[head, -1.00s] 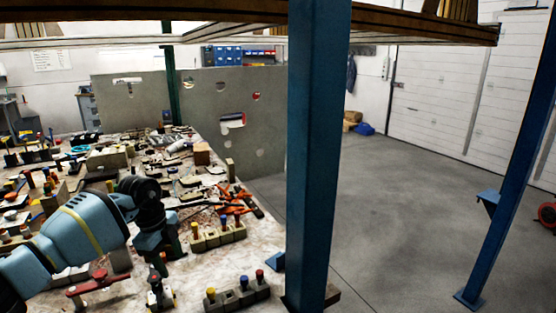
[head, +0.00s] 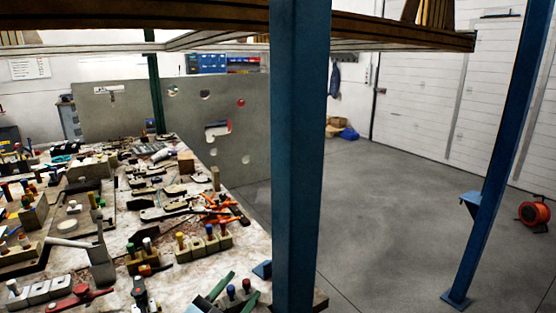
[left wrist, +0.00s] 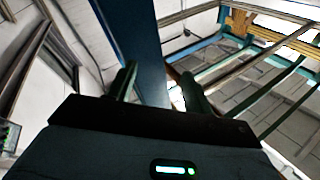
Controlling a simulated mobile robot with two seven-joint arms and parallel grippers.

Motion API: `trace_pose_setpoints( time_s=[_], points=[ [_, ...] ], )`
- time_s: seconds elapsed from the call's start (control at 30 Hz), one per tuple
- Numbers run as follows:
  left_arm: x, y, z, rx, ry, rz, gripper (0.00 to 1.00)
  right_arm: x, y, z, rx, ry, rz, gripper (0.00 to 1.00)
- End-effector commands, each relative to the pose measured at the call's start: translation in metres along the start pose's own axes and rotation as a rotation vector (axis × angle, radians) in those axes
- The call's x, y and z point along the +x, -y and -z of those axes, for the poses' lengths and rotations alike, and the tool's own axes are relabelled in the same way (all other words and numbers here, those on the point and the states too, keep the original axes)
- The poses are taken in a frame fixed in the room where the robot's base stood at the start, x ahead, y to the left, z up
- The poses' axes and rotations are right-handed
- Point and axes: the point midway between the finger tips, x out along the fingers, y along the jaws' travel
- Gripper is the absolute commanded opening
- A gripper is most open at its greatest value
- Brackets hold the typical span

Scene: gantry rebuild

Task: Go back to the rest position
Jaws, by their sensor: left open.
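My left gripper (head: 240,287) shows at the bottom edge of the head view, low beside the front of the workbench (head: 190,270). Its two green fingers are apart, with nothing seen between them. In the left wrist view the same gripper (left wrist: 157,88) points up past a blue post toward the overhead frame, its fingers spread and empty. Most of the left arm is out of the head view. My right gripper is in neither view.
A blue post (head: 300,150) stands close by at the bench's right edge. A second blue post (head: 495,150) and a red reel (head: 534,214) are at right. Pegged blocks (head: 203,244) and tools crowd the bench. The grey floor (head: 390,220) between the posts is open.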

Motion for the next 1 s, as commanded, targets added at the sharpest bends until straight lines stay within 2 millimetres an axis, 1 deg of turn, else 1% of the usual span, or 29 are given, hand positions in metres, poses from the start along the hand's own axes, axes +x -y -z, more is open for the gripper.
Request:
trace_pose_setpoints(
  time_s=[0.03,0.07,0.1,0.17,0.23,0.27,0.3,0.37,0.4,0.47,0.5,0.6,0.7,0.8,1.0],
  points=[
    [-0.016,0.005,-0.011,-0.044,0.069,0.075,0.51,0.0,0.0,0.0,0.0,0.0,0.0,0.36],
    [-0.025,0.009,-0.018,-0.065,0.114,0.119,0.51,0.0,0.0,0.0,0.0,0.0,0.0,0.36],
    [-0.038,0.013,-0.029,-0.093,0.181,0.171,0.51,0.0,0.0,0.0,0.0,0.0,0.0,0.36],
    [-0.061,0.017,-0.046,-0.133,0.288,0.24,0.51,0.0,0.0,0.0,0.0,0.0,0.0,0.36],
    [-0.091,0.019,-0.066,-0.178,0.424,0.304,0.51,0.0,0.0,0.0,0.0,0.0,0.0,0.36],
    [-0.105,0.018,-0.074,-0.197,0.485,0.324,0.51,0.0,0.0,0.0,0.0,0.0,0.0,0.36],
    [-0.125,0.015,-0.085,-0.222,0.57,0.348,0.51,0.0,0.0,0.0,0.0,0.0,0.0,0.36],
    [-0.156,0.009,-0.099,-0.259,0.699,0.369,0.51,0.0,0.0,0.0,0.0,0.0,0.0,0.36],
    [-0.178,0.003,-0.107,-0.282,0.788,0.375,0.51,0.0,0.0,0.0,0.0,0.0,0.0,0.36],
    [-0.212,-0.007,-0.117,-0.317,0.921,0.372,0.51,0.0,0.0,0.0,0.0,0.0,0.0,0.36],
    [-0.234,-0.016,-0.121,-0.34,1.003,0.361,0.51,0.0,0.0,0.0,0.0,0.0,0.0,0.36],
    [-0.278,-0.034,-0.126,-0.384,1.172,0.322,0.51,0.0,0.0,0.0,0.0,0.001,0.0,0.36],
    [-0.312,-0.049,-0.124,-0.419,1.295,0.275,0.51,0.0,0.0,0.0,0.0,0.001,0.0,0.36],
    [-0.339,-0.062,-0.12,-0.446,1.39,0.228,0.51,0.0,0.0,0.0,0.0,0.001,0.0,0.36],
    [-0.384,-0.084,-0.107,-0.493,1.542,0.131,0.51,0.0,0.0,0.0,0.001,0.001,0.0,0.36]
  ],
)
